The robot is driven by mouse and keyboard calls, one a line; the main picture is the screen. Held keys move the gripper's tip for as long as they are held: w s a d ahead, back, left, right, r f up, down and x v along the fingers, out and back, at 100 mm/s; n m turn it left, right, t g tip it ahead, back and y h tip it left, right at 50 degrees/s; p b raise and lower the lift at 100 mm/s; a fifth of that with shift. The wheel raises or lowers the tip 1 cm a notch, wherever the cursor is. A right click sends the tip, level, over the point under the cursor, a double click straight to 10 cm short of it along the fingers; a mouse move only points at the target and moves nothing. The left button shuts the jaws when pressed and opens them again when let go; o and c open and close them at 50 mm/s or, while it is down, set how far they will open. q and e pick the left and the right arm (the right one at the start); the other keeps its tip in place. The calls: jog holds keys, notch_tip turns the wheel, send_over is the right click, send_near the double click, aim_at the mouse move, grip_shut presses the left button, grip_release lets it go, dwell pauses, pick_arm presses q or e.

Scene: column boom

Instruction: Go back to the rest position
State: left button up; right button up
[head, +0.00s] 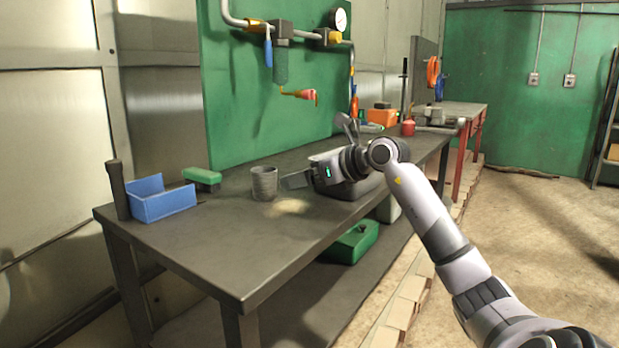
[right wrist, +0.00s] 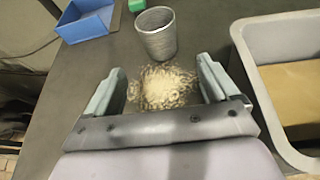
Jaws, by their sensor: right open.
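My right arm comes in from the lower right in the head view. Its gripper (head: 294,181) is over the dark workbench (head: 215,238), beside a grey metal cup (head: 264,184). In the right wrist view the two fingers of my right gripper (right wrist: 161,84) stand wide apart with nothing held between them. A patch of pale grains (right wrist: 168,88) lies on the bench and shows between the fingers. The cup (right wrist: 156,34) stands upright just beyond the fingertips. My left gripper is not in view.
A grey bin (right wrist: 243,62) with brown contents is close to the right of the gripper. A blue open bin (head: 163,204) and a green brush-like block (head: 202,178) are at the bench's left. A green case (head: 352,243) sits below. Floor at right is mostly clear.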

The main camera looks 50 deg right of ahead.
jog(key=shift+s+r, duration=0.25)
jog(key=shift+s, duration=0.3)
jog(key=shift+r, duration=0.1)
